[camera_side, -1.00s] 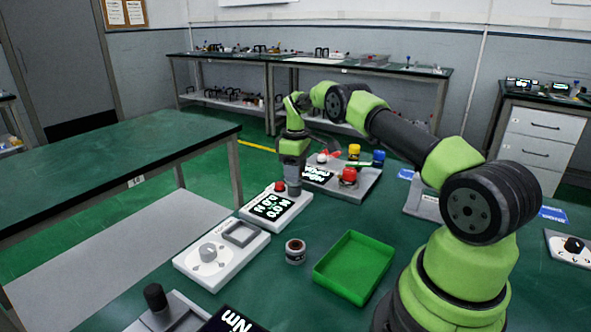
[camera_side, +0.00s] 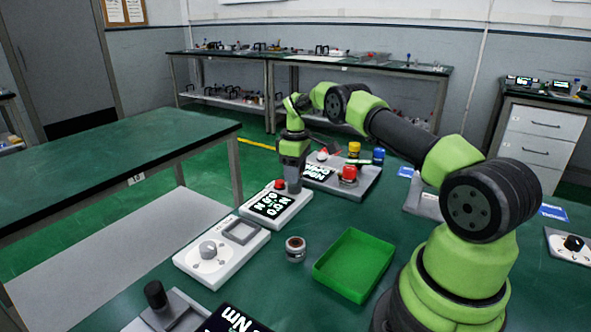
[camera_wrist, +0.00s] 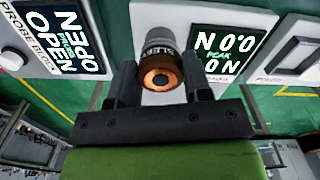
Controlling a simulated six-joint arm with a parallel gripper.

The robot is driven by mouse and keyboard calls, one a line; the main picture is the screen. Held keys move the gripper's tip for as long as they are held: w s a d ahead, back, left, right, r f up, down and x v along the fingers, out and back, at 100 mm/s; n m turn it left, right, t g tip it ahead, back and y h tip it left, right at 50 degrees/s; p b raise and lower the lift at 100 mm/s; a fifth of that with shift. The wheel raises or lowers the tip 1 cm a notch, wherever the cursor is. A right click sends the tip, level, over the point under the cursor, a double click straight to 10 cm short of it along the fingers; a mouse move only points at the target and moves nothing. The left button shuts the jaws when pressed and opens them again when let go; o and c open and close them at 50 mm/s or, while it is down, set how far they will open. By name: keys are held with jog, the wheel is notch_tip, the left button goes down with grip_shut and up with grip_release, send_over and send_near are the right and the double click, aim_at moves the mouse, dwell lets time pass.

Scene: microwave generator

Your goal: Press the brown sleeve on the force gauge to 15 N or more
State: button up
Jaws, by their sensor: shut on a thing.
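My gripper (camera_side: 293,186) points down at the far end of the force gauge (camera_side: 287,212), a white box with a black display. In the wrist view my gripper (camera_wrist: 158,88) is shut on the brown sleeve (camera_wrist: 160,62), a short cylinder with a grey upper part, partly readable lettering and a copper-coloured centre. The gauge display (camera_wrist: 221,52) reads 0.0 N, with a peak line of 0 N. Whether the sleeve touches the gauge cannot be told; the fingers hide the contact.
A probe block panel (camera_wrist: 62,45) reads OPEN; in the side view a grey unit with a red button (camera_side: 348,173) stands behind. A small round part (camera_side: 295,249), a green tray (camera_side: 354,264) and a white dial unit (camera_side: 222,251) are nearer. Bare table lies between them.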

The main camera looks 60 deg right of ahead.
jog(key=shift+f, duration=0.55)
dwell(1.5)
jog(key=shift+r, duration=3.6)
jog(key=shift+a, duration=0.1)
jog(key=a+r+m, duration=0.1)
jog(key=a+r, duration=0.5)
jog(key=a, duration=0.8)
jog(key=s+a+r+m, duration=0.1)
jog(key=s+a+r, duration=0.2)
jog(key=s+a, duration=0.5)
jog(key=shift+s+a+m, duration=0.25)
jog(key=shift+a+m, duration=0.15)
jog(key=shift+a, duration=0.3)
jog(key=shift+d+f, duration=0.1)
